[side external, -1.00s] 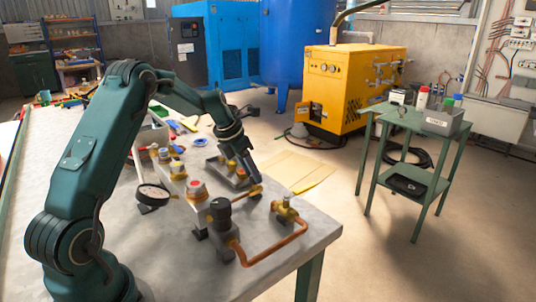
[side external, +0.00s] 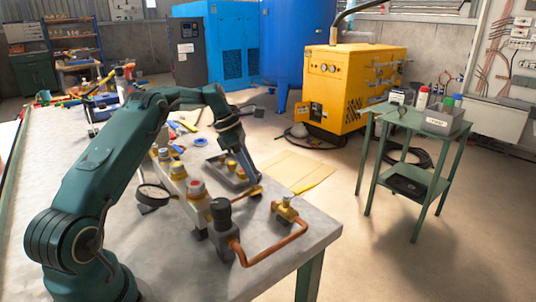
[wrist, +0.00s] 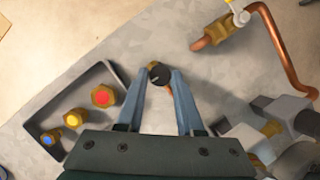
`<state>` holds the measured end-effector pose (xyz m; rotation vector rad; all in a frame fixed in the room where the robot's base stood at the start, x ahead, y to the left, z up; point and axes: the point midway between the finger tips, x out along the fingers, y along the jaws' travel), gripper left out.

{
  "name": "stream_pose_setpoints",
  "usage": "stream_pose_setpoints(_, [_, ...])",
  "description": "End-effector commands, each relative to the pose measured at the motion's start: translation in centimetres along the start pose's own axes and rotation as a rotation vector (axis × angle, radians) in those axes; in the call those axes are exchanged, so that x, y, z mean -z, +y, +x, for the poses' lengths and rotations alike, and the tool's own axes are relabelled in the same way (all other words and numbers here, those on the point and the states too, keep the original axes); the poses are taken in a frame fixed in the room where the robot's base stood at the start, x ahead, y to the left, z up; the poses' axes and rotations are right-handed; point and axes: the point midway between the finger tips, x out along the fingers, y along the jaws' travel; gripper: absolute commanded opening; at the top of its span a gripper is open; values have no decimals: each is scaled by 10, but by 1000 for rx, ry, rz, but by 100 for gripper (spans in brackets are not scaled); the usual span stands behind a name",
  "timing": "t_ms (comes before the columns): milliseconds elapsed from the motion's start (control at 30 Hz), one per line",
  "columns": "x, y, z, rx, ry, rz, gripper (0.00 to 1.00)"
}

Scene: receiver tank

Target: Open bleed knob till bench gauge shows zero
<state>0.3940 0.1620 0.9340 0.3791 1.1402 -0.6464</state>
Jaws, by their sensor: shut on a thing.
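In the side external view my gripper (side external: 250,176) points down at the stub (side external: 248,192), and the knob is mostly hidden by the fingers. The bench gauge (side external: 153,192) is a round white dial with a dark rim, standing left of the valve manifold (side external: 182,185). Its needle is too small to read.
A grey tray (wrist: 118,72) beside my gripper holds red, yellow and blue knobs. A copper pipe (side external: 290,243) bends to a brass valve (side external: 285,207) near the bench's front right edge. A green side table (side external: 410,118) stands apart on the right.

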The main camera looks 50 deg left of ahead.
Motion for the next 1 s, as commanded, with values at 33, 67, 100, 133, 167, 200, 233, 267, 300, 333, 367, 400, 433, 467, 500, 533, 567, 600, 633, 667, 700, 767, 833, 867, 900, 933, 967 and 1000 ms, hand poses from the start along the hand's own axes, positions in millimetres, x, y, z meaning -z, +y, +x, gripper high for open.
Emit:
stream_pose_setpoints(33, [1,0,0,8,3,17,0])
stream_pose_setpoints(67, [1,0,0,13,3,27,0])
stream_pose_setpoints(100, [1,0,0,17,4,38,0])
stream_pose_setpoints(133, [1,0,0,21,4,46,0])
stream_pose_setpoints(167, [1,0,0,24,5,54,0])
stream_pose_setpoints(200, [1,1,0,28,5,63,0])
stream_pose_setpoints(233, [1,0,0,31,6,70,0])
stream_pose_setpoints(267, [1,1,0,33,6,75,0])
stream_pose_setpoints(300, [1,1,0,36,6,81,0])
stream_pose_setpoints(333, [1,0,0,38,7,85,0])
stream_pose_setpoints(367, [1,0,0,40,7,88,0])
stream_pose_setpoints(400, [1,0,0,41,7,92,0])
stream_pose_setpoints(433, [1,0,0,42,8,94,0])
stream_pose_setpoints(467, [1,1,0,43,8,96,0])
stream_pose_setpoints(500, [1,1,0,43,8,98,0])
stream_pose_setpoints(533, [1,0,0,44,8,99,0])
stream_pose_setpoints(567, [1,0,0,45,8,100,0])
stream_pose_setpoints(600, [1,0,0,45,9,101,0])
stream_pose_setpoints(633, [1,0,0,46,9,101,0])
stream_pose_setpoints(667, [1,0,0,46,9,101,0])
stream_pose_setpoints(700, [1,0,0,46,9,101,0])
stream_pose_setpoints(767, [1,0,0,46,9,101,0])
stream_pose_setpoints(833, [1,0,0,46,9,100,0])
stream_pose_setpoints(867, [1,0,0,46,9,100,0])
stream_pose_setpoints(900, [1,0,0,46,9,100,0])
stream_pose_setpoints(933, [1,0,0,46,9,100,48])
stream_pose_setpoints(967, [1,0,0,46,9,100,59])
stream_pose_setpoints(1000, [1,0,0,46,9,100,66])
